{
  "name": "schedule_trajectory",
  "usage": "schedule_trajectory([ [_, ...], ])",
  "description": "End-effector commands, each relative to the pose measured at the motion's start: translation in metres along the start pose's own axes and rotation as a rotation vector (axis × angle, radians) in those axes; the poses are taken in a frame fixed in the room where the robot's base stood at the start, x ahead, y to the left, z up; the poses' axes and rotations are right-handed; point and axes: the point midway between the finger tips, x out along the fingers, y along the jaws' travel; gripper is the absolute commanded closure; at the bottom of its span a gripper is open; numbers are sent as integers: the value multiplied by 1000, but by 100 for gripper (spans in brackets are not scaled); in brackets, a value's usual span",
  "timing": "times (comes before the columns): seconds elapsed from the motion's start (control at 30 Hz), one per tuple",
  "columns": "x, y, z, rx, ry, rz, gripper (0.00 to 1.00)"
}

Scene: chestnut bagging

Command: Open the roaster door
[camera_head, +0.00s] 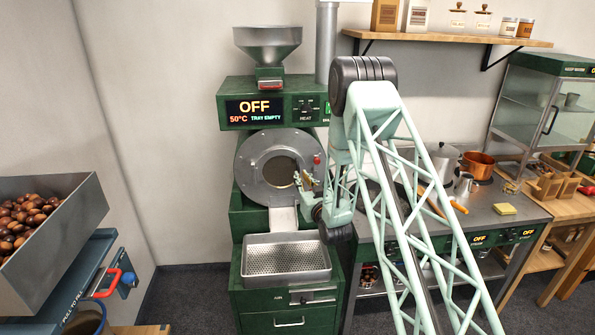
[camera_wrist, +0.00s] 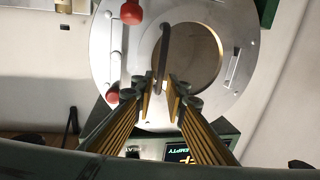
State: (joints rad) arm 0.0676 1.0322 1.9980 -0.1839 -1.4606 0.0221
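The green roaster (camera_head: 250,90) stands against the back wall; its display reads OFF, 50°C, TRAY EMPTY. Its round grey front (camera_head: 252,178) with a round window faces me, and the door looks closed. My gripper (camera_head: 303,182) is at the right side of this front. In the wrist view, a dark bar handle (camera_wrist: 164,55) crosses the edge of the round window (camera_wrist: 196,60). My two yellow-ribbed fingers (camera_wrist: 163,92) are spread, one on each side of the handle's near end. I see no clear contact. A red knob (camera_wrist: 131,12) is beyond the fingers.
A perforated cooling tray (camera_head: 287,262) sits below the roaster front. A steel counter (camera_head: 490,212) with pots stands to the right, behind my arm. A bin of chestnuts (camera_head: 50,265) is at the left. Floor shows between bin and roaster.

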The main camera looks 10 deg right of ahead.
Motion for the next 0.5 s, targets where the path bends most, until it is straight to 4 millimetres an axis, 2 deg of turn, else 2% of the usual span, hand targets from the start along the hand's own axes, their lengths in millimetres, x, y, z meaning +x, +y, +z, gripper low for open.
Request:
schedule_trajectory([
  [0.23,32,-1,-1,1,2,0,87],
  [0.5,53,-1,0,1,0,0,87],
])
